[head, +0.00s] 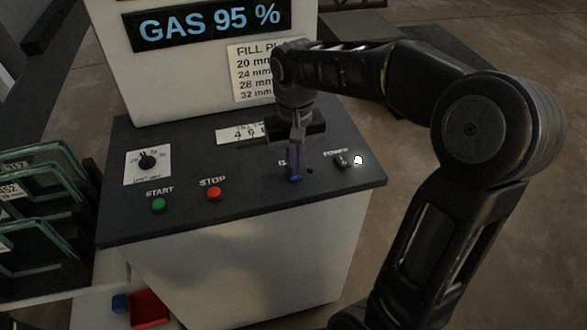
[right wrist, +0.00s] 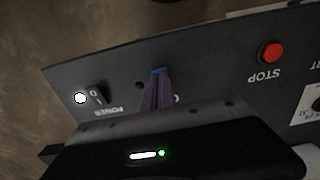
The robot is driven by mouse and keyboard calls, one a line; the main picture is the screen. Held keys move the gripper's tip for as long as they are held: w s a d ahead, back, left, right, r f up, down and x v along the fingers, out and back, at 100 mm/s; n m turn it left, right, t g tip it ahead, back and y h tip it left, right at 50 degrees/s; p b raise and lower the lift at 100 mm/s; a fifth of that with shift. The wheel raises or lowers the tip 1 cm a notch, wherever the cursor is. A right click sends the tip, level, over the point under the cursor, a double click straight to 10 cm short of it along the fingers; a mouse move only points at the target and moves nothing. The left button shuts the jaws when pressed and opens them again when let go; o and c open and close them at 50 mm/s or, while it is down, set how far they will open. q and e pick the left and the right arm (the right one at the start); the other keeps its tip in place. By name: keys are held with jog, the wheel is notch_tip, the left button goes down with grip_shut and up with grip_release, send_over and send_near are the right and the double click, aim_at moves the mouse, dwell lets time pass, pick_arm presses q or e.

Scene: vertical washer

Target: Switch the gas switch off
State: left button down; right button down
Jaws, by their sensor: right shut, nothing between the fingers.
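My right gripper (head: 295,176) is shut, with its bluish fingertips pointing down at the black control panel (head: 245,195) between STOP and POWER. In the right wrist view the closed fingertips (right wrist: 158,76) reach over the same spot. The gas switch is hidden behind the fingers; only the start of its label shows beside them. I cannot tell whether the fingertips touch the switch or which way it is set. A small dark, unlit dot (head: 310,171) sits just right of the fingers. My left gripper is not in view.
The POWER switch (head: 341,160) with its lit white lamp (head: 358,160) is close on the right. The red STOP button (head: 214,194), green START button (head: 158,206) and a rotary knob (head: 147,162) lie to the left. A display (head: 208,23) reading GAS 95 % stands behind.

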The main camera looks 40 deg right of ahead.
notch_tip(320, 180, up, 7)
jog(key=p, duration=0.4)
jog(key=shift+f+p, duration=0.2)
jog(key=shift+p, duration=0.2)
